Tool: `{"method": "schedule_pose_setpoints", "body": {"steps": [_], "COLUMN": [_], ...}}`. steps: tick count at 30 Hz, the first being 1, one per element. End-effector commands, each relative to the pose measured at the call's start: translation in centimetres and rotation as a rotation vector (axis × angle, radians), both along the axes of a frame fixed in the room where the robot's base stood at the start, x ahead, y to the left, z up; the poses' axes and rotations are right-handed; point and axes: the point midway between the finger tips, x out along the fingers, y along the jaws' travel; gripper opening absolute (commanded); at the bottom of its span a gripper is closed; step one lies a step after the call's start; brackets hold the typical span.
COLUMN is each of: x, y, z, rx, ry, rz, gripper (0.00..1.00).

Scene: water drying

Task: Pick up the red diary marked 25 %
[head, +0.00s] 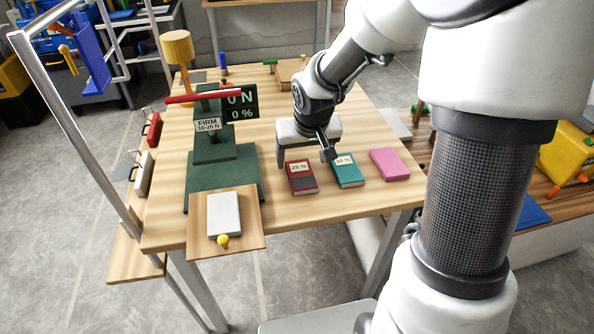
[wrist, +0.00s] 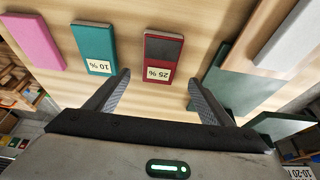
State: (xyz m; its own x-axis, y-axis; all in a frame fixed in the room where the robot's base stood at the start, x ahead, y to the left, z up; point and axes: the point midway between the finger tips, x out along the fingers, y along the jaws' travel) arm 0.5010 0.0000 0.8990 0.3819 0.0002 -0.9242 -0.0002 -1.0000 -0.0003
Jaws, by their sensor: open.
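The red diary (head: 301,178) with a cream "25 %" label lies flat on the wooden table. In the wrist view the red diary (wrist: 162,57) lies ahead of the fingers, its label end nearest them. My gripper (head: 306,158) is over the table, just behind and above the diary. In the wrist view my gripper (wrist: 160,82) is open and empty, its two fingers spread to either side of the diary's near end. I cannot tell the exact height of the fingertips above the table.
A teal diary (head: 347,171) marked 10 % and a pink one (head: 389,163) lie to the right. A green stand (head: 222,172) with a red bar and display is to the left. A white block (head: 224,213) sits on a wooden board (head: 254,240) in front.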

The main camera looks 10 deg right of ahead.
Motion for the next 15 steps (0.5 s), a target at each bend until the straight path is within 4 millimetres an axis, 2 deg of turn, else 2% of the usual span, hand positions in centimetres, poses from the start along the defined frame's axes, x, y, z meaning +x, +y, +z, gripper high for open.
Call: {"method": "schedule_pose_setpoints", "body": {"steps": [1, 7, 12, 15], "x": [0.2, 0.5, 0.6, 1.2], "y": [0.0, 0.0, -0.1, -0.1], "z": [-0.7, -1.9, -4.8, -5.8], "rx": [0.0, 0.0, 0.001, 0.0], "ry": [0.0, 0.001, 0.003, 0.0], "rz": [0.001, 0.001, 0.001, 0.0], "gripper": [0.75, 0.75, 0.75, 0.75]}}
